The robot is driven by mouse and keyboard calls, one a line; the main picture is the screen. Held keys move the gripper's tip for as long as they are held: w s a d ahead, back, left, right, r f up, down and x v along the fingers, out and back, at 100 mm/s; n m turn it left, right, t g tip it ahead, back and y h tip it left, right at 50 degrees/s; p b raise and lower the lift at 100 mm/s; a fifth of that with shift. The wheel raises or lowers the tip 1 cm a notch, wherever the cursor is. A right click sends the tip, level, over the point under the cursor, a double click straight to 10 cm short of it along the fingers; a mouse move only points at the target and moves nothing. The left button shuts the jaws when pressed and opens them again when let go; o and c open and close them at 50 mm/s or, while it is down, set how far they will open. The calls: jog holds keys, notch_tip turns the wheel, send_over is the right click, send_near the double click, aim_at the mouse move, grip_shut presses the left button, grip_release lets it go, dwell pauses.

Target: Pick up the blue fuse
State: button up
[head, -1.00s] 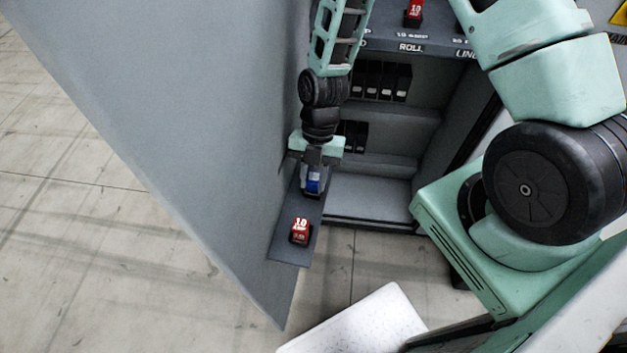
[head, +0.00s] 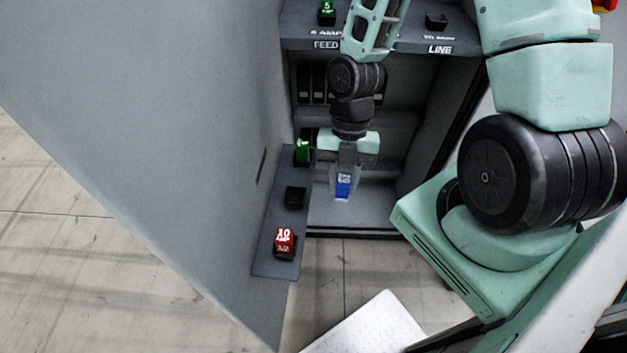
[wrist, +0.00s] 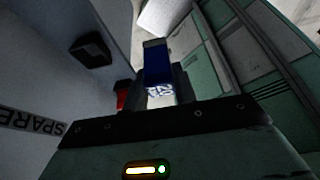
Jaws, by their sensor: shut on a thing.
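The blue fuse (head: 343,186) is held between the fingers of my gripper (head: 343,180), which is shut on it. It hangs in the air in front of the cabinet, to the right of the door shelf. In the wrist view the fuse (wrist: 158,65) shows its blue body and a pale label with print, partly hidden by the gripper (wrist: 158,95). An empty black socket (head: 295,196) sits in the middle of the door shelf, and it also shows in the wrist view (wrist: 92,50).
The narrow door shelf (head: 270,262) also holds a red fuse (head: 284,243) at its near end and a green fuse (head: 302,151) at its far end. The cabinet's upper panel (head: 383,45) carries FEED and LINE labels, a green fuse (head: 327,13) and an empty socket (head: 436,20).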

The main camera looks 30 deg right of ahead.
jog(key=s+d+p, duration=0.5)
jog(key=d+p, duration=0.1)
jog(key=p, duration=0.1)
dwell(0.3)
jog(key=shift+s, duration=0.1)
